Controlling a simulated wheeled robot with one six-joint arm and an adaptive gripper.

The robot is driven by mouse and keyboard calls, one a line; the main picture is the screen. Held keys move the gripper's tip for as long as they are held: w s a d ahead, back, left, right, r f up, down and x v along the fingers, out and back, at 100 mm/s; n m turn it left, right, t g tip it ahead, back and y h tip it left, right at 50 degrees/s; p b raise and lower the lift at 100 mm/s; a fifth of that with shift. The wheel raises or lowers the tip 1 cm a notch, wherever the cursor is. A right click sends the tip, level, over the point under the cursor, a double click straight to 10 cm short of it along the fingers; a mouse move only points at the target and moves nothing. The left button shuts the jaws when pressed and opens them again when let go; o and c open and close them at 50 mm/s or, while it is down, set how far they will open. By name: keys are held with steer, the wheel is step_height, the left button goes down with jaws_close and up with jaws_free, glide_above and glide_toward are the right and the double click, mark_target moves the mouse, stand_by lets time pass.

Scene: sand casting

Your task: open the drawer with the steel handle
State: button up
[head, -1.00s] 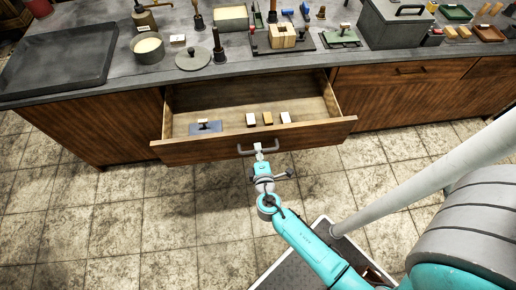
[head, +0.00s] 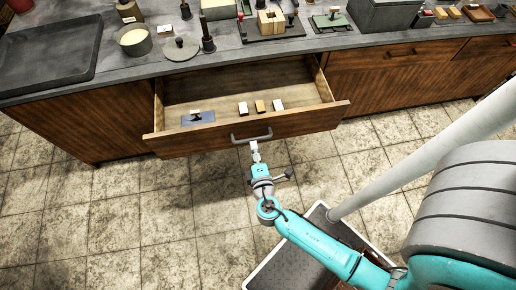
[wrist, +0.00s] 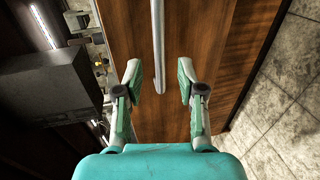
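The drawer (head: 310,124) with the steel handle (head: 251,138) stands pulled well out from the wooden cabinet. Its grey bar handle is on the front panel. In the wrist view the handle (wrist: 157,45) runs down from the top edge and its lower end lies between and just ahead of the fingertips. My gripper (head: 254,148) is just in front of the handle, near its middle. In the wrist view my gripper (wrist: 159,74) is open, with a clear gap on both sides of the bar.
The drawer holds a blue-based tool (head: 198,118) and several small blocks (head: 260,106). The grey worktop (head: 130,65) above carries a black tray (head: 45,60), a pot (head: 134,40) and a wooden mould (head: 270,21). A closed drawer (head: 375,56) is at right.

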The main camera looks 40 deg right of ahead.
steer(key=v, duration=0.6)
steer(key=shift+s+a, duration=0.1)
steer(key=shift+s, duration=0.05)
stand_by(0.6)
steer(key=s+a+m+g+y, duration=0.3)
steer(key=s+y, duration=0.4)
steer(key=s, duration=0.7)
steer(key=s+a+r+m+t+y, duration=0.1)
steer(key=s+r+m+t, duration=0.1)
steer(key=r, duration=0.7)
steer(key=s+a+r+m+t, duration=0.2)
steer(key=r+m, duration=0.4)
steer(key=r, duration=0.3)
steer(key=shift+s+r+t+y, duration=0.15)
steer(key=shift+s+t+y, duration=0.3)
steer(key=shift+s, duration=0.7)
